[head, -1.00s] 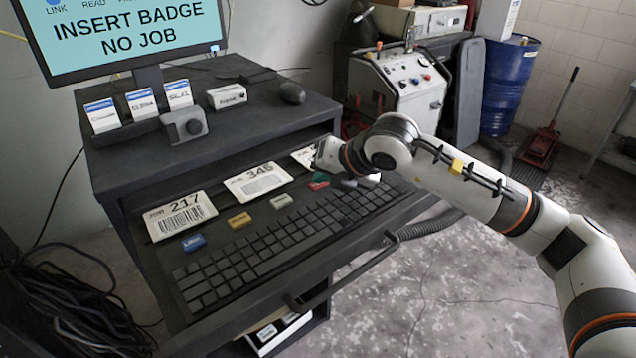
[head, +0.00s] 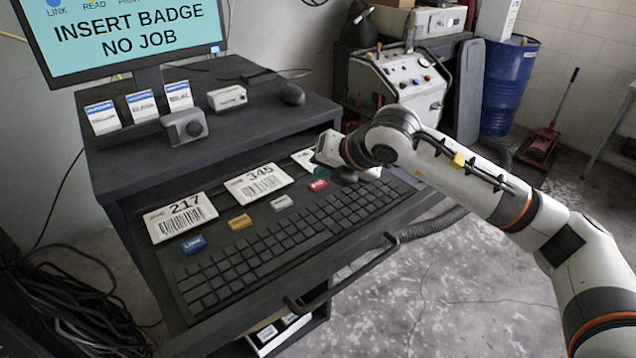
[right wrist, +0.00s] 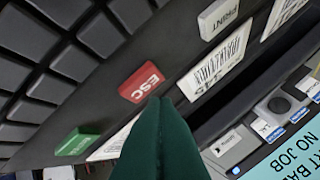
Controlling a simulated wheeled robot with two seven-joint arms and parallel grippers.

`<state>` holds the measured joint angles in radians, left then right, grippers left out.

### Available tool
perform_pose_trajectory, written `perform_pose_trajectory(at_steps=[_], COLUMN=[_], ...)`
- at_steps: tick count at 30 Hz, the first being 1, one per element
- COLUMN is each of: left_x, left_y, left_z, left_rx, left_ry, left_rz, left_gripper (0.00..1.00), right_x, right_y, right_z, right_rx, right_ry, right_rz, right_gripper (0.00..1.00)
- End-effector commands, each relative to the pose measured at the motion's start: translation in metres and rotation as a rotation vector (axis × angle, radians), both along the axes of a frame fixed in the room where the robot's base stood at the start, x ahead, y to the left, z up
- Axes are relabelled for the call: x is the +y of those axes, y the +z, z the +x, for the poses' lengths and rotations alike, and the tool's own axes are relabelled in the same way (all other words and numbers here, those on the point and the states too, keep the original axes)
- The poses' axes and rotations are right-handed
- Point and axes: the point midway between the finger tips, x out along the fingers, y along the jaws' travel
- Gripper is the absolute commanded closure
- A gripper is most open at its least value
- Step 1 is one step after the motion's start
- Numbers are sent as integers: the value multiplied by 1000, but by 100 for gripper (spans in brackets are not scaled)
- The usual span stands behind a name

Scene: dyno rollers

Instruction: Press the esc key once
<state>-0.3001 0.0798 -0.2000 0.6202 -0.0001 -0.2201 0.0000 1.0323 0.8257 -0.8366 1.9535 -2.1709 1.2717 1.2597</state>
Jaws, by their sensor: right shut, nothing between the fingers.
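The red ESC key (head: 318,185) sits in the row of coloured keys behind the keyboard. My right gripper (head: 320,173) shows as a small green fingertip just behind or above the red key. In the right wrist view its dark green fingers (right wrist: 159,100) are together and empty, with tips right by the key's edge. I cannot tell whether they touch it. My left gripper is not in view.
Beside ESC are a white PRINT key (right wrist: 219,17) and a green key (right wrist: 78,140). A yellow key (head: 240,221) and a blue key (head: 194,244) lie further left. Barcode cards (head: 258,182) lie behind the row, the keyboard (head: 290,238) in front. The monitor (head: 125,38) reads INSERT BADGE, NO JOB.

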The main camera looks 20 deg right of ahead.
Motion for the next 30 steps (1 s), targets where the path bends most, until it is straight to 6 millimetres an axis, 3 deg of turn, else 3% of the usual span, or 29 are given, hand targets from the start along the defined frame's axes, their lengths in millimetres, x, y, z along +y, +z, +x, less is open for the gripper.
perform_pose_trajectory(at_steps=[16, 30], left_x=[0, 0], left_y=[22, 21], left_z=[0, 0], left_rx=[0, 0], left_ry=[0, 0], left_rz=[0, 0], left_gripper=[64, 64], right_x=[0, 0], right_y=[49, 50], right_z=[0, 0], right_rx=[-2, 0], right_ry=[1, 1], right_rz=[1, 1], right_gripper=[100, 100])
